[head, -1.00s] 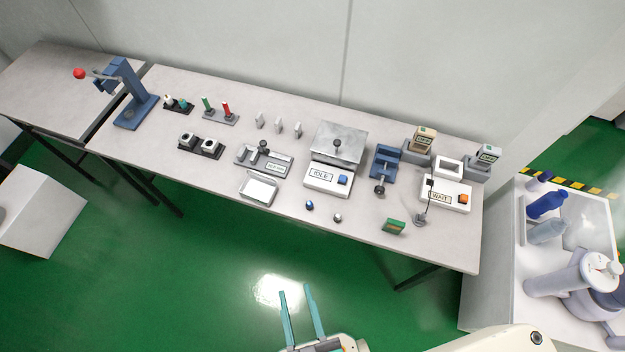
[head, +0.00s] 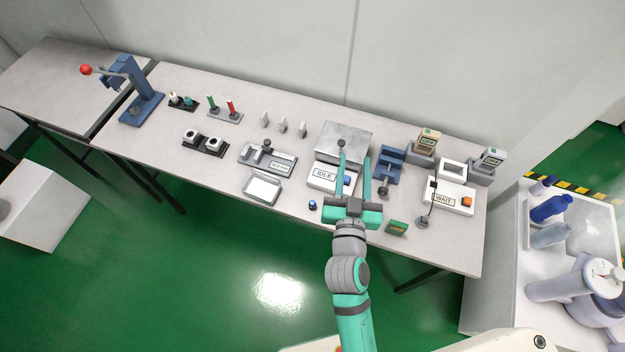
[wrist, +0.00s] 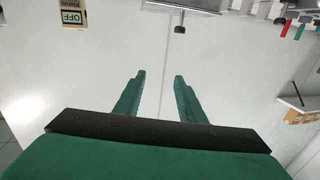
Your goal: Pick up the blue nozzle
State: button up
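The blue nozzle (head: 312,205) is a small blue piece near the front edge of the table, between the white tray and my gripper. My gripper (head: 354,160) is raised over the table to the right of the nozzle, its two teal fingers apart and nothing seen between them. In the wrist view the gripper (wrist: 160,78) shows two separated fingers against a pale wall. The nozzle is not seen in the wrist view.
A white tray (head: 262,189) lies left of the nozzle. The IDLE box (head: 322,176) is behind it. A green block (head: 397,228) and the WAIT box (head: 449,199) stand to the right. The table front left of the tray is clear.

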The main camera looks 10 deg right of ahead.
jog(key=w+d+r+m+g+h, duration=0.4)
jog(key=d+r+m+g+h, duration=0.45)
jog(key=d+r+m, duration=0.55)
jog(key=m+g+y, duration=0.8)
jog(key=m+y, duration=0.7)
jog(key=m, duration=0.6)
send_over(313, 202)
notch_tip(313, 202, down, 18)
jog(key=shift+a+r, duration=0.15)
jog(key=shift+n, duration=0.3)
notch_tip(313, 202, down, 11)
jog(key=shift+r, duration=0.1)
